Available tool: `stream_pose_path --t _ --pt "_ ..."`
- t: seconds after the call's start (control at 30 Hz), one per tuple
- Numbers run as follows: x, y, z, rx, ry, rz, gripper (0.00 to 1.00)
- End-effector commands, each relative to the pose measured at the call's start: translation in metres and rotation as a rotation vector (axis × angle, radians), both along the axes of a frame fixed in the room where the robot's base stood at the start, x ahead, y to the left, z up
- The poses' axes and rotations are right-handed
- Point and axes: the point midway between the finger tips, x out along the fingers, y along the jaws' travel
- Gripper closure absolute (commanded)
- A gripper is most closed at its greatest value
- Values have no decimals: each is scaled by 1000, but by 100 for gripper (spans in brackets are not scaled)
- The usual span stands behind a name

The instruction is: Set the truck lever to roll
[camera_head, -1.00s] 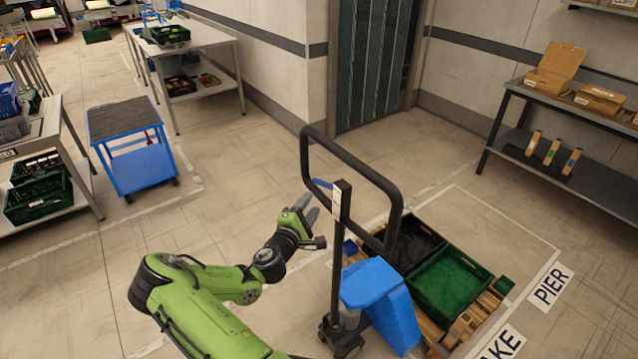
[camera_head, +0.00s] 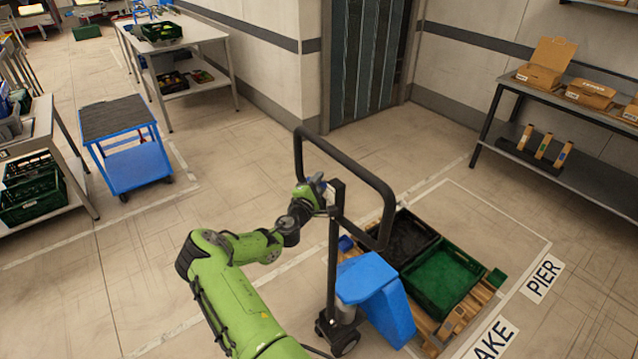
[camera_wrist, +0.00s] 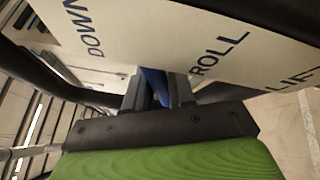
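The truck (camera_head: 334,262) stands upright with its black loop handle (camera_head: 345,162) and a blue body. A pale label plate (camera_wrist: 190,35) fills the top of the wrist view and reads DOWN, ROLL and LIFT. The blue lever (camera_wrist: 154,84) shows just under the plate, between the DOWN and ROLL words; which mark it is set to cannot be told. My gripper (camera_wrist: 159,92) has its dark fingers close on both sides of the lever, with little gap. In the head view my gripper (camera_head: 322,190) is at the truck's post and hides the lever's end.
A pallet (camera_head: 455,322) with a black crate (camera_head: 413,222) and a green crate (camera_head: 474,278) sits behind the truck on the right. A blue cart (camera_head: 138,168) stands at the left. The floor between cart and truck is clear. A shelf table (camera_head: 560,165) is at the right.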

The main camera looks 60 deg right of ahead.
Motion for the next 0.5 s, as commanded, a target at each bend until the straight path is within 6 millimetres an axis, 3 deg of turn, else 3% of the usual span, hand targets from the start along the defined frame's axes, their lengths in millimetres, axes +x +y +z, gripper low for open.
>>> stream_pose_path --t 0.1,0.5 --pt "0 0 0 1 0 0 100" --pt "1 -1 -1 -25 -48 -1 100"
